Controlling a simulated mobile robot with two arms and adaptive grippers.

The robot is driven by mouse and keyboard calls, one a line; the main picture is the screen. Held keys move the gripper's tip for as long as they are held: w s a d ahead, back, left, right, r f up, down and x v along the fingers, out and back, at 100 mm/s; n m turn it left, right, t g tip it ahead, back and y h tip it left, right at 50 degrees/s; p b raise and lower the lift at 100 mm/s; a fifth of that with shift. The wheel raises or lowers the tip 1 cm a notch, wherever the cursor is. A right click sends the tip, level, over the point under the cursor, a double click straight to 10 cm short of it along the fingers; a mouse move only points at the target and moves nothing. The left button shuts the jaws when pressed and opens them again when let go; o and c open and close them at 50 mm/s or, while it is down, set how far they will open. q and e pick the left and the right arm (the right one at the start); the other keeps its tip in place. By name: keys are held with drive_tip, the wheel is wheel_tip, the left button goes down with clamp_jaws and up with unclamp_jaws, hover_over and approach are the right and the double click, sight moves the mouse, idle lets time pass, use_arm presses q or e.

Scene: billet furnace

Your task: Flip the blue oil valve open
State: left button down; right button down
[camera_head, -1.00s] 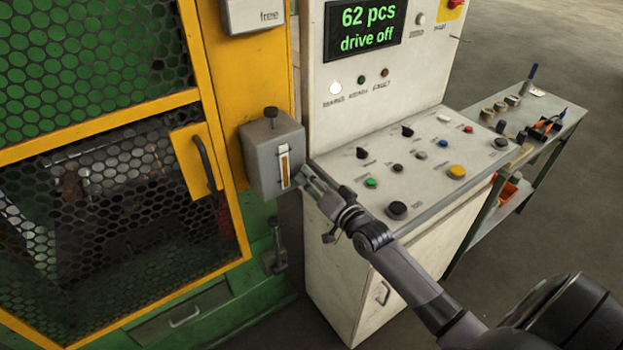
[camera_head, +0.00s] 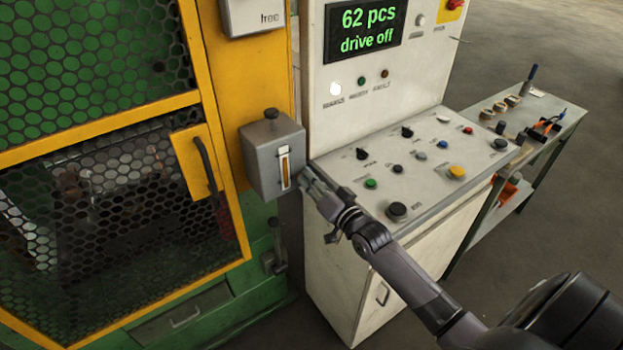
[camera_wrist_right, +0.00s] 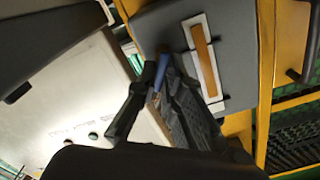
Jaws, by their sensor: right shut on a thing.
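The grey oil box (camera_head: 265,165) with an amber sight gauge (camera_head: 285,169) is fixed to the yellow post of the machine. The box also fills the upper middle of the right wrist view (camera_wrist_right: 185,22). The blue valve lever (camera_wrist_right: 161,70) shows there beside the gauge, at the box's side. My right gripper (camera_head: 310,180) is at the right side of the box in the head view. In the right wrist view its fingers (camera_wrist_right: 160,88) are shut on the blue lever, hiding part of it. The lever is hidden in the head view. My left gripper is not in view.
A control console (camera_head: 420,158) with several buttons and knobs stands just right of the box, below my right arm. A mesh guard door (camera_head: 100,220) with a dark handle (camera_head: 206,165) is on the left. A side table (camera_head: 550,118) with small items stands at the right.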

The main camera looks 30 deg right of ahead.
drive_tip(key=n, duration=0.1)
drive_tip(key=n+p, duration=0.1)
drive_tip(key=n, duration=0.1)
drive_tip(key=shift+a+r+n, duration=0.15)
drive_tip(key=shift+a+n, duration=0.1)
drive_tip(key=shift+n, duration=0.15)
drive_tip(key=shift+a+n+p, duration=0.2)
drive_tip(key=shift+n+p, duration=0.35)
drive_tip(key=shift+n, duration=1.05)
drive_tip(key=c, duration=1.7)
unclamp_jaws()
drive_tip(key=shift+s, duration=0.1)
drive_tip(key=s, duration=0.8)
drive_tip(key=s+d, duration=0.1)
drive_tip(key=s, duration=0.3)
